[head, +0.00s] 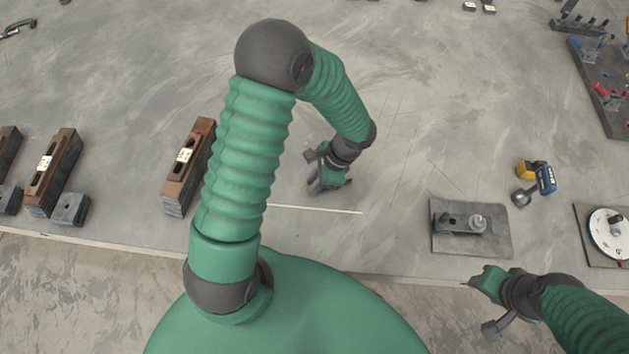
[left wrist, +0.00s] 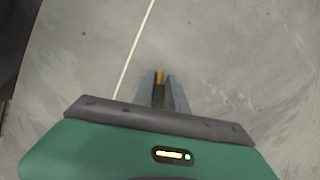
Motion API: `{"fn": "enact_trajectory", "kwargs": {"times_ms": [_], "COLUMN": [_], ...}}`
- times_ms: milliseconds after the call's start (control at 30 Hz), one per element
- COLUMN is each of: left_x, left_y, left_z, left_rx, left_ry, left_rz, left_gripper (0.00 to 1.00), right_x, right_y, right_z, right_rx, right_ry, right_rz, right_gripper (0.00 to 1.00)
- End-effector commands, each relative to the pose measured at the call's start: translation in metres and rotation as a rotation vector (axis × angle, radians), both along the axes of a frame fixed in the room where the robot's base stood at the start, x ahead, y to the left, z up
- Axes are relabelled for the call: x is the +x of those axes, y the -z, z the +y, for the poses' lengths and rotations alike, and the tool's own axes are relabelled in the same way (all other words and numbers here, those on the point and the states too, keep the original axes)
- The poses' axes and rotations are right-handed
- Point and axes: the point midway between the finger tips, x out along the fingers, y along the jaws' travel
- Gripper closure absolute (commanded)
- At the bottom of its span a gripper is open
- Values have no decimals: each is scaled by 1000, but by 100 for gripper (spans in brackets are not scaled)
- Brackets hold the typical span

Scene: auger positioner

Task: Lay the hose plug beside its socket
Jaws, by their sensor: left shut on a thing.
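My left gripper (head: 316,188) is low over the grey surface, just above the thin white line in the picture. In the left wrist view its fingers (left wrist: 160,85) are close together on a small thing with an orange-brown tip (left wrist: 159,76), which I take to be the hose plug. Most of it is hidden between the fingers. I cannot make out the plug in the head view. A dark mat (head: 444,245) at the right carries a grey fixture (head: 453,222) with a round post; I cannot tell whether this is the socket. My right gripper (head: 474,282) is at the lower right, its fingers unclear.
Brown blocks with white labels (head: 188,165) stand on the left. A yellow and blue drill (head: 540,178) lies right of the left gripper. The surface around the left gripper is clear.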

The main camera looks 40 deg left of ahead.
Motion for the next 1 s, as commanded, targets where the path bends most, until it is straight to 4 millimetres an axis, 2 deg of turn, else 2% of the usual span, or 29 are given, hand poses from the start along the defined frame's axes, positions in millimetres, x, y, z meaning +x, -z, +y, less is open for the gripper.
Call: {"fn": "enact_trajectory", "kwargs": {"times_ms": [133,167,300,567,700,867,1000], "left_x": [0,0,0,0,1,14,26], "left_y": [5,4,4,4,4,-33,-73], "left_z": [0,0,0,0,-1,-12,-25], "left_rx": [0,0,-1,0,-2,0,-1], "left_ry": [1,0,0,0,-1,2,1], "left_rz": [0,0,1,0,-2,-7,-8], "left_gripper": [100,78,60,60,60,60,60], "right_x": [0,0,0,0,0,0,0], "right_y": [3,2,2,2,10,1,-4], "right_z": [0,0,0,0,0,0,0], "right_rx": [0,0,0,0,0,0,0], "right_ry": [0,0,0,0,0,0,0], "right_rz": [0,0,0,0,1,0,0], "right_gripper": [59,59,59,59,59,59,59]}}
